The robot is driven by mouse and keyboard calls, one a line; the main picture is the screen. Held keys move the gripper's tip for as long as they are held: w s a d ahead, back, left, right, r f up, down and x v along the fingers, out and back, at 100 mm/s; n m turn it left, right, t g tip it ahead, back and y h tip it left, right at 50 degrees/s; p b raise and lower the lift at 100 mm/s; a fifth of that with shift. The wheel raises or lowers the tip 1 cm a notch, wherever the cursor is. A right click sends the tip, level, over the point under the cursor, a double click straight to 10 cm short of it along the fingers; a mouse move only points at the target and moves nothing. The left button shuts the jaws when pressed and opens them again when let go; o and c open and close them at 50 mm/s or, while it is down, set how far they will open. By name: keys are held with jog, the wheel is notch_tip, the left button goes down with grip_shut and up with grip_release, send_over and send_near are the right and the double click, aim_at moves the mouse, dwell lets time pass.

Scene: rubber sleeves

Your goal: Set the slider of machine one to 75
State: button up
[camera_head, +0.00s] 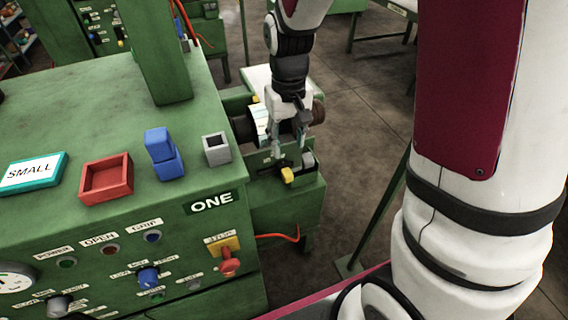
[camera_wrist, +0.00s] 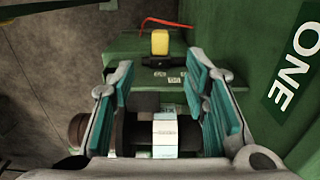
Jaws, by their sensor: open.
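In the wrist view the yellow knob (camera_wrist: 160,42) lies ahead of the fingertips, near small number labels too small to read surely. My gripper (camera_head: 290,148) is open just behind the knob in the head view. Its teal-padded fingers (camera_wrist: 160,76) are apart with nothing held, and the knob is beyond them.
A dark roller (camera_head: 243,130) with a white labelled piece (camera_head: 260,120) lies close by my gripper. On the machine top are a red tray (camera_head: 106,178), blue blocks (camera_head: 164,155), a grey square holder (camera_head: 216,149) and a "SMALL" sign (camera_head: 33,172). A red stop knob (camera_head: 230,265) protrudes in front.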

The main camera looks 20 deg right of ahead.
aim_at(287, 173)
notch_tip(287, 173, down, 11)
jog(key=shift+r+p, duration=0.15)
jog(key=shift+p, duration=0.2)
